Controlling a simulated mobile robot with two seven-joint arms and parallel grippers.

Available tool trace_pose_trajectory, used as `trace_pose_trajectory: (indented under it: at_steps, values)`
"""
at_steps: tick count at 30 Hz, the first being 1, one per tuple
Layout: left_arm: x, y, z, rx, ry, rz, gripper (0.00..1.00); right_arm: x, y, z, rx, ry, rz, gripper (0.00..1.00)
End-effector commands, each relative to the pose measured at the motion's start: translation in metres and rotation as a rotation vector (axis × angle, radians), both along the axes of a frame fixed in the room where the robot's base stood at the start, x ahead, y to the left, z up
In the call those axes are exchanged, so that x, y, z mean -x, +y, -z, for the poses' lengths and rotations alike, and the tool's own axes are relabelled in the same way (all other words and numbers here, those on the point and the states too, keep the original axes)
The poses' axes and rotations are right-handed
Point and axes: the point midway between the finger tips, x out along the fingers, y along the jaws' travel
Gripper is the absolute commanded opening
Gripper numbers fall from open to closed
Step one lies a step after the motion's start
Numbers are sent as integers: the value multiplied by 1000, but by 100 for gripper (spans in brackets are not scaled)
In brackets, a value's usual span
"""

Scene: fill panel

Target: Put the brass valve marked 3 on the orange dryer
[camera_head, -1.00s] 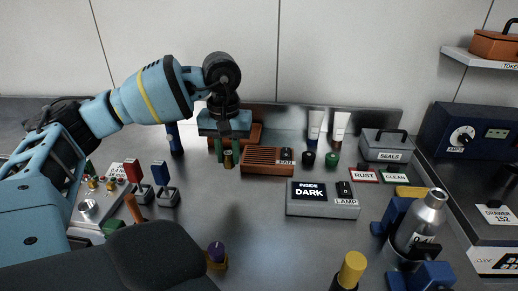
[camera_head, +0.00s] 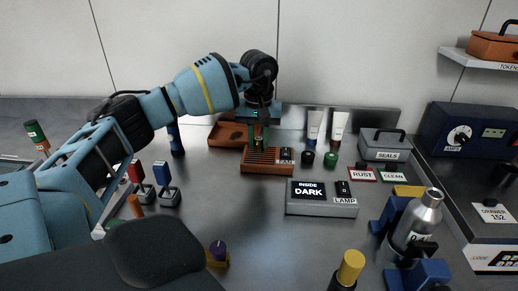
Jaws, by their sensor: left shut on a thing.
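My left gripper (camera_head: 259,138) reaches in from the left and points down. It is shut on a small brass valve (camera_head: 258,143), mostly hidden between the green fingertips. The mark on the valve cannot be read. The orange dryer (camera_head: 267,162) is a low slatted box with a switch and a FAN label at its right end. The gripper and valve are over the back part of its slatted top. Whether the valve touches the slats cannot be told. My right gripper is not in view.
An orange tray (camera_head: 226,134) lies behind left of the dryer. Two tubes (camera_head: 338,125) and dark and green caps stand to its right. The grey lamp box (camera_head: 321,207) is in front. A silver bottle (camera_head: 417,222) stands at right. Bare bench lies left of the lamp box.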

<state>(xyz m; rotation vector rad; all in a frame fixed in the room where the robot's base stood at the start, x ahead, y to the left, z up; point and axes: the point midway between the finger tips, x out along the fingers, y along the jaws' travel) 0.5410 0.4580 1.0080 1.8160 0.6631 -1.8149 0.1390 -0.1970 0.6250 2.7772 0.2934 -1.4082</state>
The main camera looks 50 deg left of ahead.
Motion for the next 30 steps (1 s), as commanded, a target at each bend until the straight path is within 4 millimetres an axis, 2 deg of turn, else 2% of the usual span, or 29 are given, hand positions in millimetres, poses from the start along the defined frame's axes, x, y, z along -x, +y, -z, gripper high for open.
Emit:
trace_pose_trajectory:
  at_steps: [8, 19, 20, 24, 30]
  values:
    - [-2, 0, 32, 1, -2, -1, 0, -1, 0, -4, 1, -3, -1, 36]
    - [-2, 0, 38, 1, -1, 0, 0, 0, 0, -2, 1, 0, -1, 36]
    - [-2, 0, 38, 1, -1, 0, 24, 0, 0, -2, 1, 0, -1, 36]
    - [-2, 0, 37, 1, -1, 0, 43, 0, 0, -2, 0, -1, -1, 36]
    - [-2, 0, 37, 1, -1, 0, 45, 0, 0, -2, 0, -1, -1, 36]
